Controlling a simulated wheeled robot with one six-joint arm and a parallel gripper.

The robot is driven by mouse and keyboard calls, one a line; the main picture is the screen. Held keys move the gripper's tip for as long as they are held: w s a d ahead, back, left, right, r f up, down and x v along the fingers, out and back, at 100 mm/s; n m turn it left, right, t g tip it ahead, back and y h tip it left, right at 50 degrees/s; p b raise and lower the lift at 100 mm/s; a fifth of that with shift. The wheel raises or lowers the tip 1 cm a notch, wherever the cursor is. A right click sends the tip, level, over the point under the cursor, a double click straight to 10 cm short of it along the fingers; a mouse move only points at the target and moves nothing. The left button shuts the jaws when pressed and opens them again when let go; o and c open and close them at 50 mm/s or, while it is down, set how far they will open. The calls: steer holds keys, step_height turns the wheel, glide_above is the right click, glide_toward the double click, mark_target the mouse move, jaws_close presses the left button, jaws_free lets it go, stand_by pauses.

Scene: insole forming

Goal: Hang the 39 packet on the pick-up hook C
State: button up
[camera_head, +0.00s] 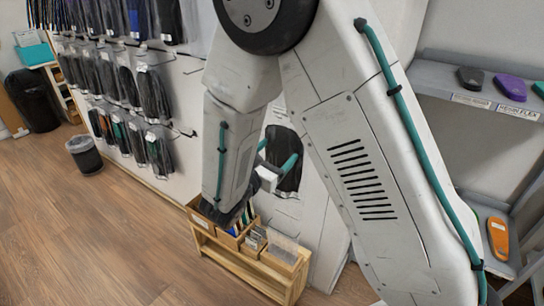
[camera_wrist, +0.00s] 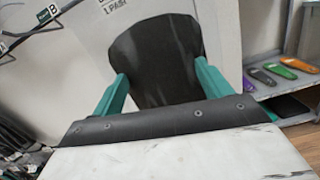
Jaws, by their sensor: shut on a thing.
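My gripper (camera_wrist: 162,85) has its teal fingers on either side of a packet (camera_wrist: 158,50) with a dark insole pair. The packet stands up from the jaws, and its white header reads "1 PAIR"; no size number is readable. In the head view the packet (camera_head: 283,140) is partly behind my arm, with my gripper (camera_head: 276,163) at its lower part. In the wrist view a small dark tag marked B (camera_wrist: 48,13) sits by a wire hook at the upper left. I cannot make out a tag marked C.
A white wall panel (camera_head: 185,95) carries several hanging black packets on hooks. A wooden rack (camera_head: 255,262) with cards stands below. Grey shelves (camera_head: 430,75) with coloured insoles are at the right.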

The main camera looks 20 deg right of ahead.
mark_target(280, 151)
steer(key=shift+f+x, duration=0.15)
steer(key=shift+x, duration=0.65)
steer(key=shift+f+x, duration=0.15)
steer(key=shift+x, duration=0.6)
steer(key=shift+w+d+f, duration=0.35)
steer(key=shift+d+f, duration=0.1)
steer(key=shift+d, duration=0.05)
